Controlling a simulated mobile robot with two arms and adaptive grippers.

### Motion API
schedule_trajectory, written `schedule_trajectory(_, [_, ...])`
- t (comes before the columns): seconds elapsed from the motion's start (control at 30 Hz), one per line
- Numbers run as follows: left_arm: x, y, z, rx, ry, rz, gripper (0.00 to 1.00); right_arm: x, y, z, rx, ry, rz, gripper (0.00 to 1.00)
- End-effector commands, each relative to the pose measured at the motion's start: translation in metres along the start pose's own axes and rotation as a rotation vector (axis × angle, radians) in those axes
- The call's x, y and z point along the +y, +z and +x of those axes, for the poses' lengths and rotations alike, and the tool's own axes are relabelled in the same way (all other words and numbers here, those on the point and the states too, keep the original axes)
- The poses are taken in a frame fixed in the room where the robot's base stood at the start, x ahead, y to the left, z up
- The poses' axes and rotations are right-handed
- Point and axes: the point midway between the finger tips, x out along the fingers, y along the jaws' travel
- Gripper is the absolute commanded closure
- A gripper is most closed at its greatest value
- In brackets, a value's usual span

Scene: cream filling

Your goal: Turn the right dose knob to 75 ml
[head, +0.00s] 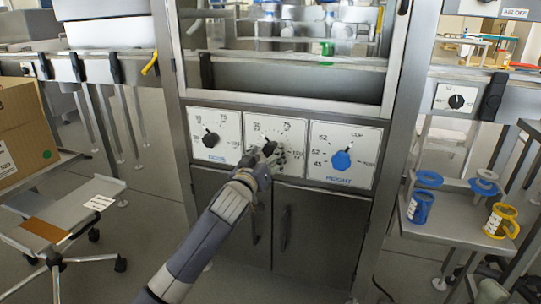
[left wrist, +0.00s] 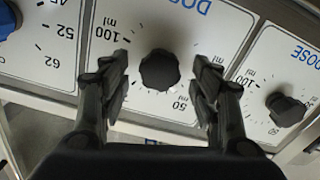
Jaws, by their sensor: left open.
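The right dose knob (head: 269,148) is black and sits on the middle white panel (head: 293,139) of the machine front. In the left wrist view, upside down, the knob (left wrist: 159,70) stands between the two fingers of my left gripper (left wrist: 160,82). The fingers are open, one on each side, with gaps to the knob. Scale marks 50 ml and 100 ml show near it; which mark the knob points to cannot be told. In the head view my left gripper (head: 264,168) partly covers the panel. My right gripper is not in view.
The left dose knob (head: 211,140) is black, on the panel to the left. A blue height knob (head: 341,160) is on the panel to the right. A blue mug (head: 420,207) and a yellow mug (head: 501,220) stand on a side shelf. A cardboard box (head: 20,130) is at far left.

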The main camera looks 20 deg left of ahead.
Motion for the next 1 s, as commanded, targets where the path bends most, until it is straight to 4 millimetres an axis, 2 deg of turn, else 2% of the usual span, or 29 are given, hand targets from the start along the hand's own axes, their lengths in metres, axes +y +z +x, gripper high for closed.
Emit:
schedule_trajectory(0.1, [0.000,0.002,0.016,0.000,0.000,-0.001,0.43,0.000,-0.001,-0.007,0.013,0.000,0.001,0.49])
schedule_trajectory(0.23, [0.000,0.002,0.026,0.000,0.000,-0.001,0.43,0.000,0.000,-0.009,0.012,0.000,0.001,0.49])
schedule_trajectory(0.63, [0.000,0.000,0.032,-0.001,-0.001,-0.001,0.43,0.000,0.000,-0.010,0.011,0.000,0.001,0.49])
schedule_trajectory(0.67, [0.000,0.000,0.032,-0.001,-0.001,0.000,0.45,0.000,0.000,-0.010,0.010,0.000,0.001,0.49])
schedule_trajectory(0.83, [0.000,0.000,0.032,-0.001,-0.001,0.000,0.83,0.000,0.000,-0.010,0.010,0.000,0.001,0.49])
schedule_trajectory(0.87, [0.000,0.000,0.032,-0.001,-0.001,0.000,0.87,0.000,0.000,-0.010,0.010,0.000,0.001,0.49])
schedule_trajectory(1.0, [-0.001,0.000,0.032,-0.001,-0.001,0.000,0.87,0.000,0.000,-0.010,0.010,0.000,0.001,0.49])
